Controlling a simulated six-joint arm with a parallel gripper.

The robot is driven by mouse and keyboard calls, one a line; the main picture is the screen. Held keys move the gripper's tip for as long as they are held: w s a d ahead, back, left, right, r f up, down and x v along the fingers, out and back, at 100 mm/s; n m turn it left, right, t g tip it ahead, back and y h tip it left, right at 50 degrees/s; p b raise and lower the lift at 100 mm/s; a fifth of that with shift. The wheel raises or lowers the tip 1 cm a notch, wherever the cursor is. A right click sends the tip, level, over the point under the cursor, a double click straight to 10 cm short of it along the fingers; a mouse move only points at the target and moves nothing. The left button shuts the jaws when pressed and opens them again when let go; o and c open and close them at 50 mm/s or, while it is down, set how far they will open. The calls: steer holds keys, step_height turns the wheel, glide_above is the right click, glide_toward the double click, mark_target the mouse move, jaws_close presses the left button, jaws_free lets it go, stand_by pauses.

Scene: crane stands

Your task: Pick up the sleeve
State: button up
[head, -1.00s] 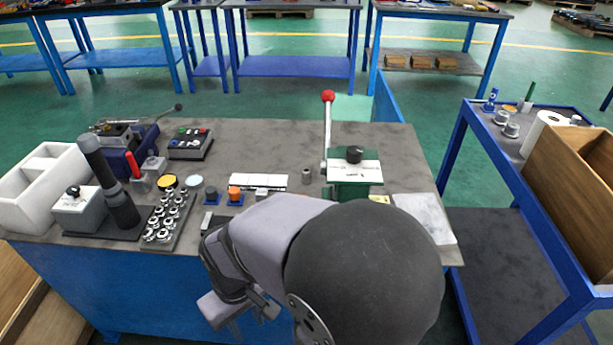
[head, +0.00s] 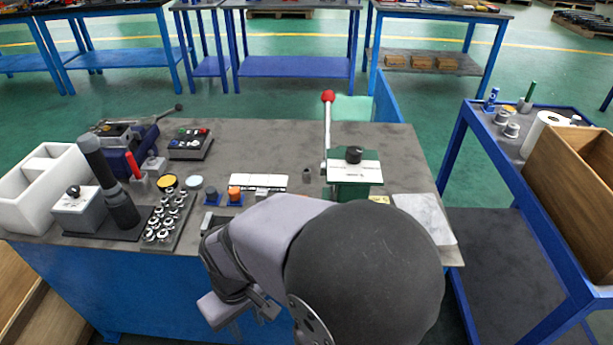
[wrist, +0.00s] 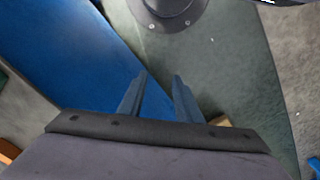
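A small dark grey cylinder (head: 307,175), which I take to be the sleeve, stands upright on the grey bench top, left of the green hand press (head: 352,172). It does not show in the wrist view. My gripper hangs low in front of the bench, well apart from that cylinder. In the head view only its pale housing and a little of its fingers show. In the wrist view the two bluish fingers of my gripper (wrist: 160,92) are apart with nothing between them.
On the bench stand a tray (head: 152,246) with several shiny metal parts, a white bin (head: 40,205), a white-topped block (head: 258,181), orange and dark knobs on blue bases, and a control box (head: 190,145). The press's red-tipped lever rises high. Bare bench lies behind the small cylinder.

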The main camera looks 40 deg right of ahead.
steer(key=shift+o, duration=1.4)
